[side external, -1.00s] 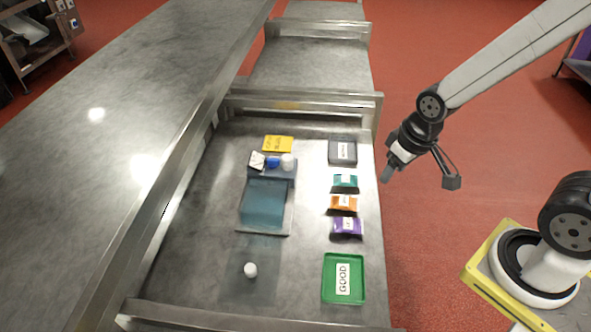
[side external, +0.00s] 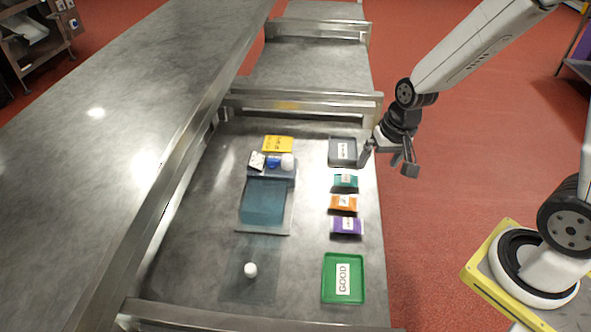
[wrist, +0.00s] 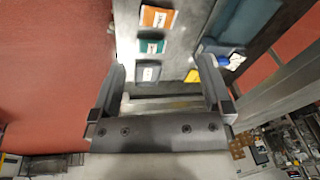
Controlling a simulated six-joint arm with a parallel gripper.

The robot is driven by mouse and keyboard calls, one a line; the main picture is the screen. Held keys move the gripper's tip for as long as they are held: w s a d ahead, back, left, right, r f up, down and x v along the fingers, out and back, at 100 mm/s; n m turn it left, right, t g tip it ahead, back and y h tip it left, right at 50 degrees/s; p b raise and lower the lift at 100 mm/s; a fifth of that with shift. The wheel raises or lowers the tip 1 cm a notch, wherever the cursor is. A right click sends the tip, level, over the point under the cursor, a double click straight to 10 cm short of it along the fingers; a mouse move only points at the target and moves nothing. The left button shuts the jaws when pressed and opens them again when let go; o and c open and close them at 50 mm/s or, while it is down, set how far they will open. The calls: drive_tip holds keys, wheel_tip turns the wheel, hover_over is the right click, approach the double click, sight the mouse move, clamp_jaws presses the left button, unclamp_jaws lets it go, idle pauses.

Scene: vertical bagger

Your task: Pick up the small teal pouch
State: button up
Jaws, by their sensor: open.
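The small teal pouch (side external: 345,181) lies flat on the steel table, in a column on the right side, between the grey tray and the orange pouch. It has a white label and also shows in the wrist view (wrist: 152,46). My gripper (side external: 386,160) is open and empty, above the table's right edge, up and to the right of the teal pouch. In the wrist view my two fingers (wrist: 168,88) stand wide apart, with the teal pouch beyond them.
An orange pouch (side external: 343,203) and a purple pouch (side external: 347,226) lie below the teal one. A grey tray (side external: 342,152) sits just above it, a green tray (side external: 328,280) lower down. A raised metal rail (side external: 300,100) crosses the table's far end.

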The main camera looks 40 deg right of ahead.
drive_tip(key=w+d+f+m+y, duration=0.2)
drive_tip(key=w+d+f+m, duration=0.3)
drive_tip(key=w+f+m, duration=0.45)
drive_tip(key=m+t, duration=0.1)
drive_tip(key=m, duration=1.1)
hover_over(349, 176)
drive_tip(key=s+d, duration=0.2)
drive_tip(key=shift+y, duration=0.4)
wheel_tip(349, 176, down, 7)
drive_tip(key=shift+w+a+r, duration=0.1)
drive_tip(key=shift+a, duration=0.05)
drive_tip(key=shift+x, duration=1.3)
drive_tip(key=shift+x, duration=2.65)
